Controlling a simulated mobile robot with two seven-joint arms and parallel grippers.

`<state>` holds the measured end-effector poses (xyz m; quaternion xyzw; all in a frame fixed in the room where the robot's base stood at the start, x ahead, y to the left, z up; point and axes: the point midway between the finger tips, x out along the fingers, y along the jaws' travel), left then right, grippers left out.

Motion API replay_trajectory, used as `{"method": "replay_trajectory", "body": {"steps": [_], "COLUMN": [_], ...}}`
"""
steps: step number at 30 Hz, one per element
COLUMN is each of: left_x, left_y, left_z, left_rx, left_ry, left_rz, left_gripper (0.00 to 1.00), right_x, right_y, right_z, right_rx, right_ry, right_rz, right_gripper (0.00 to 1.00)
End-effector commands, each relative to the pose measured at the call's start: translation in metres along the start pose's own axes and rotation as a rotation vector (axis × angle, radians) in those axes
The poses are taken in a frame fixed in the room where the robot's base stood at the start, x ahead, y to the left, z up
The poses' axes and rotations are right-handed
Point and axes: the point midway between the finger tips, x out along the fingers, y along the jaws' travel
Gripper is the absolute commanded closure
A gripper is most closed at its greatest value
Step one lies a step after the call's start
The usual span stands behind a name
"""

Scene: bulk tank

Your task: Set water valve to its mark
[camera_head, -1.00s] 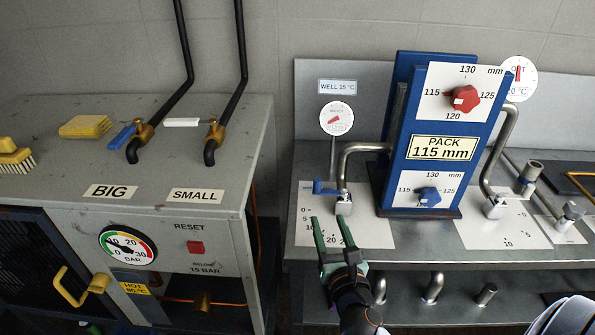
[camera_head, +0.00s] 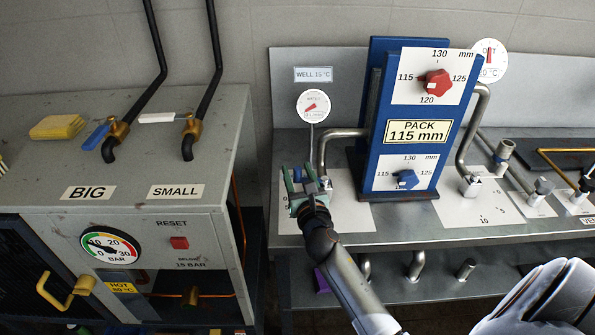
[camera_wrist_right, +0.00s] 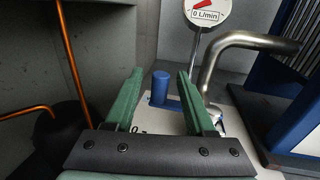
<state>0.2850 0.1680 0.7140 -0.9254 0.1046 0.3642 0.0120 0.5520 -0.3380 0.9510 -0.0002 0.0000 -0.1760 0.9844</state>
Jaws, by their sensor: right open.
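The water valve's blue handle (camera_wrist_right: 160,88) has an upright round knob, with its lever running right toward the pipe. The knob stands between the fingertips of my open right gripper (camera_wrist_right: 160,75), without visible contact. In the head view this gripper (camera_head: 301,180) covers most of the valve. The white scale plate (camera_head: 348,212) lies under it, its marks largely hidden; a 0 shows in the wrist view. The round water gauge (camera_head: 313,105) has a red needle and reads 0 L/min in the wrist view (camera_wrist_right: 207,12). My left gripper is out of view.
A bent steel pipe (camera_head: 326,150) stands just right of the valve. The blue pack stand (camera_head: 420,160) with red and blue knobs is further right. A grey cabinet (camera_head: 140,215) with hose valves is at left, across a gap.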

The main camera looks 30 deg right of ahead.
Motion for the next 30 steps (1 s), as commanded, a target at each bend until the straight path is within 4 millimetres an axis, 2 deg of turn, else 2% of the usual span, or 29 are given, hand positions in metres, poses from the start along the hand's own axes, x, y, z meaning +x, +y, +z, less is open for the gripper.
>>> {"method": "replay_trajectory", "body": {"steps": [10,25,30], "left_x": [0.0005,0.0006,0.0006], "left_y": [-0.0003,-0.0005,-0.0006], "left_z": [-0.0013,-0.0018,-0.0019], "left_rx": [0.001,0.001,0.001], "left_ry": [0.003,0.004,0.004], "left_rz": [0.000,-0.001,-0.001], "left_gripper": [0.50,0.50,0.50], "right_x": [0.0041,0.0038,0.0038], "right_y": [-0.0003,-0.0002,-0.0002], "right_z": [-0.0002,-0.0001,-0.0002], "right_rx": [0.000,0.000,0.000], "right_ry": [0.001,0.000,0.001], "right_rz": [0.000,0.000,0.000], "right_gripper": [0.45,1.00,1.00]}}
